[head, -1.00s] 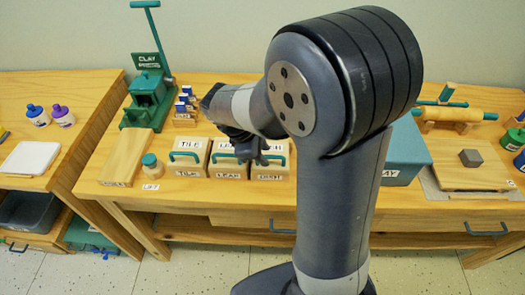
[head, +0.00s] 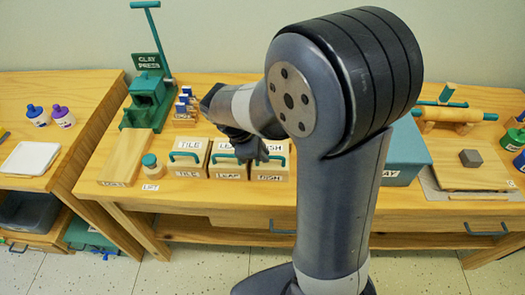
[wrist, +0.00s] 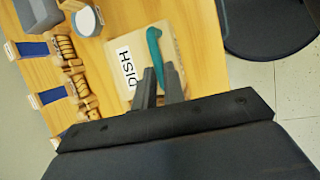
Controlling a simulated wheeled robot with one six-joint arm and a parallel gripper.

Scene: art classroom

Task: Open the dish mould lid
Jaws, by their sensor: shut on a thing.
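The dish mould (head: 285,165) is a pale wooden block with a DISH label on its front. It stands at the right end of a row of three moulds on the workbench. In the wrist view, its wooden top (wrist: 183,50) carries a second DISH label and a teal handle (wrist: 153,42). My gripper (wrist: 161,80) is shut on this handle, with its dark fingers on either side of the near part. In the head view, my gripper (head: 251,155) partly covers the mould's left side. I cannot see a gap under the lid.
The leaf mould (head: 226,171) and tile mould (head: 187,158) stand to the left. A teal clay box (head: 405,155) is right, partly behind my arm. A green clay press (head: 150,98) and small blue-topped tools (head: 185,105) stand behind.

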